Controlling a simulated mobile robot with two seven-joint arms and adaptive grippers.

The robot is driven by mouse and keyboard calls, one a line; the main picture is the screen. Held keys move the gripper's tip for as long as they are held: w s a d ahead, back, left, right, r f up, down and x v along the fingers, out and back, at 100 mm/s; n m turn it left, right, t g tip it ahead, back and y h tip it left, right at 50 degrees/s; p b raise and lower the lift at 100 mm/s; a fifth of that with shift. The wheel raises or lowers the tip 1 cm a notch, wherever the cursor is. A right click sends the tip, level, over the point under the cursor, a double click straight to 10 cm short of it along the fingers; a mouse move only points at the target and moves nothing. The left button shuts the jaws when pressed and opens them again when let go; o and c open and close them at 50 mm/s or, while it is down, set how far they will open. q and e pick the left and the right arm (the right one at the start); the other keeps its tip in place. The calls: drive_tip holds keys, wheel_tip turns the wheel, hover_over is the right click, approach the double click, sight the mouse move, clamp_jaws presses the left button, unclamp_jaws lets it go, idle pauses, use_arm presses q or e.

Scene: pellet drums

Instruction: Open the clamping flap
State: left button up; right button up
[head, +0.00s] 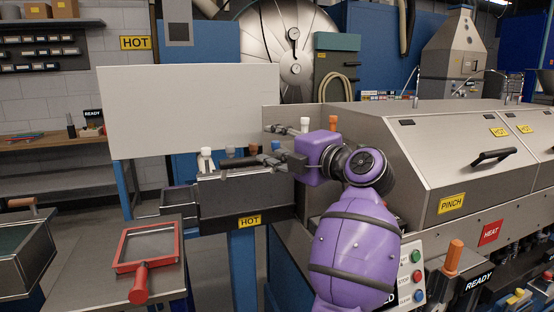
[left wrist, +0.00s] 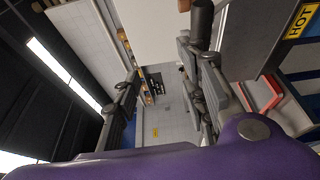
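A large pale flat panel (head: 185,112) stands upright behind a grey box-shaped machine part (head: 243,195) with a HOT label. It also shows in the left wrist view (left wrist: 155,30). I cannot tell for certain whether this panel is the clamping flap. My left gripper (head: 262,146) is above the box, in front of the panel's lower right area. Its fingers also show in the left wrist view (left wrist: 168,68), spread apart with nothing between them. A dark cylindrical grip (left wrist: 202,18) is near the right-hand fingertip there; contact is unclear. My right gripper is not in view.
A red-framed tray with a red handle (head: 139,282) lies on a bench at lower left. A large machine with sloped metal covers (head: 450,150) fills the right side. White-topped knobs (head: 206,153) rise by the box. A workbench (head: 55,145) stands at the back left.

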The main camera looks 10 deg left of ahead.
sight(256, 161)
use_arm(q)
drive_tip(key=shift+m+g+h, duration=0.4)
drive_tip(key=shift+g+h, duration=0.2)
drive_tip(key=shift+g, duration=0.3)
drive_tip(key=f, duration=0.1)
drive_tip(key=a+f, duration=0.1)
drive_tip(key=f, duration=0.1)
drive_tip(key=a+f, duration=0.1)
drive_tip(key=shift+s+a+f, duration=0.15)
drive_tip(key=shift+s+f, duration=0.05)
drive_tip(key=shift+s, duration=0.1)
drive_tip(key=x, duration=0.5)
drive_tip(key=shift+w+f, duration=0.15)
drive_tip(key=shift+w, duration=0.15)
drive_tip(key=shift+w+a+f, duration=0.1)
drive_tip(key=shift+w+a, duration=0.05)
drive_tip(key=shift+w, duration=0.05)
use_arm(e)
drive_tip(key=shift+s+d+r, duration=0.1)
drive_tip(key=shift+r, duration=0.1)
use_arm(q)
drive_tip(key=shift+c, duration=0.5)
drive_tip(key=c, duration=0.8)
clamp_jaws()
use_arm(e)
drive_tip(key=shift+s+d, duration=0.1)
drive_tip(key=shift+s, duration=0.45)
